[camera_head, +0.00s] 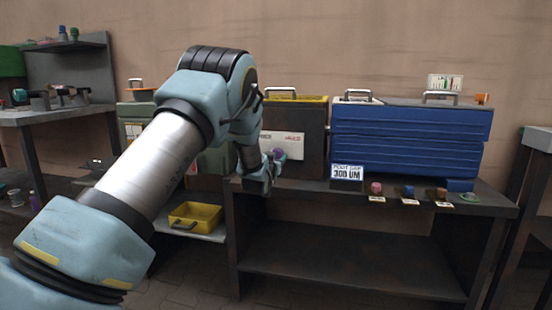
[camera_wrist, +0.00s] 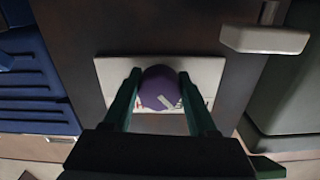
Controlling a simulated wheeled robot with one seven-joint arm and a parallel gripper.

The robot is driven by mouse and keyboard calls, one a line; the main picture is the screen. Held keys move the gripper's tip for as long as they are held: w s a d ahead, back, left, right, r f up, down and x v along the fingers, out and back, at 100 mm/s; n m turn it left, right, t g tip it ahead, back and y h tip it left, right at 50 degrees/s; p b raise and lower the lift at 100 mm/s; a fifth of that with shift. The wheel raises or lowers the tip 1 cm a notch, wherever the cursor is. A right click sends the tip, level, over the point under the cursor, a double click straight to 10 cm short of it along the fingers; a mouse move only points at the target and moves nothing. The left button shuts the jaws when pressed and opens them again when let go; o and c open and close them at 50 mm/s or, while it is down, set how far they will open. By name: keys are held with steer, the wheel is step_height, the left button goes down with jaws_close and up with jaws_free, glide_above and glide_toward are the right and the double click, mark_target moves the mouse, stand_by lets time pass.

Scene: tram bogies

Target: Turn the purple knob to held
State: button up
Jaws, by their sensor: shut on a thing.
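The purple knob (camera_wrist: 160,88) sits on a pale label plate (camera_wrist: 112,72) on the front of a dark cabinet. In the wrist view my gripper (camera_wrist: 161,92) has one finger on each side of the knob, shut on it. A light mark shows on the knob's face, but I cannot read which setting it points to. The fingers hide part of the plate.
A blue ribbed case (camera_head: 410,138) stands right of the dark cabinet (camera_head: 313,135). A sign (camera_head: 347,172) and several small coloured knobs sit along the bench (camera_head: 420,198) front. A yellow bin (camera_head: 195,216) is lower left. A metal handle (camera_wrist: 265,38) juts out near my gripper.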

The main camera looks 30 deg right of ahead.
steer(key=shift+c, duration=1.2)
steer(key=shift+m, duration=0.4)
steer(key=m+b, duration=0.1)
steer(key=m, duration=0.1)
steer(key=shift+f+m+b, duration=0.1)
steer(key=shift+m+b, duration=0.2)
steer(key=shift+m, duration=0.1)
steer(key=m+b, duration=0.1)
steer(key=m, duration=0.2)
steer(key=shift+w+m, duration=0.1)
steer(key=shift+m, duration=0.2)
steer(key=m+b, duration=0.1)
steer(key=m, duration=0.3)
steer(key=shift+a+m, duration=0.1)
steer(key=shift+m, duration=0.2)
steer(key=shift+r+m+b, duration=0.15)
steer(key=shift+m+b, duration=0.25)
steer(key=shift+m, duration=0.6)
steer(key=shift+r+m+b, duration=0.1)
steer(key=shift+m+b, duration=0.25)
steer(key=shift+m, duration=0.65)
